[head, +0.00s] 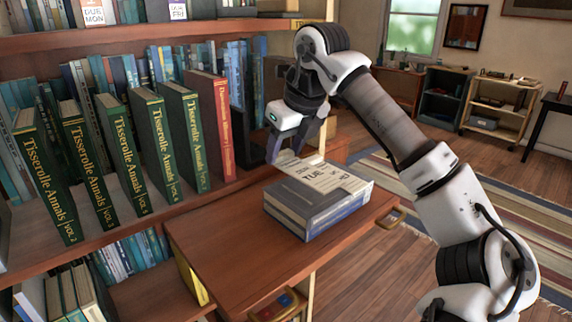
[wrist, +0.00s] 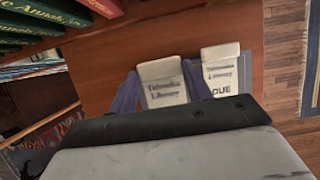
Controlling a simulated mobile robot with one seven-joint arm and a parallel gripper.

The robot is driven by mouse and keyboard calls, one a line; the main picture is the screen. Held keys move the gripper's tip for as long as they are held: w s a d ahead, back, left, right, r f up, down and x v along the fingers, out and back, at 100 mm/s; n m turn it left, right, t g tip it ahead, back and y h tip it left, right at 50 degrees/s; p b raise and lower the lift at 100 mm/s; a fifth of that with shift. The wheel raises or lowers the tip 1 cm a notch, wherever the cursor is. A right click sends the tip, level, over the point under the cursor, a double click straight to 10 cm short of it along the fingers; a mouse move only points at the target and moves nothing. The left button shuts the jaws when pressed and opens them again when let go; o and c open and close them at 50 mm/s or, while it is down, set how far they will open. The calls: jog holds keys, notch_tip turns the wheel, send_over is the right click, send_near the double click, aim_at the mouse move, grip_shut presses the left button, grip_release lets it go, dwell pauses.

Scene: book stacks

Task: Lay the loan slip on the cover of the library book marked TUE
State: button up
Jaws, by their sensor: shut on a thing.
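A small stack of thick blue-grey books (head: 318,212) lies flat on the wooden pull-out surface. The marking TUE (head: 313,170) shows on pale paper over the top cover. My gripper (head: 276,152) is at the stack's far left edge, fingers pointing down, shut on the pale loan slip (head: 289,161). The slip reaches over the top cover; whether it touches the cover is unclear.
Green Annals volumes (head: 130,155) and a red book (head: 211,125) stand on the shelf to the left. Books marked MON (head: 93,12) and FRI (head: 178,10) are on the shelf above. The pull-out wooden surface (head: 225,260) is bare in front of the stack.

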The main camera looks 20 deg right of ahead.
aim_at(287, 161)
jog(key=shift+f, duration=2)
jog(key=shift+f, duration=0.15)
jog(key=o, duration=0.9)
jog(key=shift+o, duration=0.2)
jog(key=shift+r, duration=0.2)
jog(key=v, duration=1.2)
jog(key=shift+b, duration=0.35)
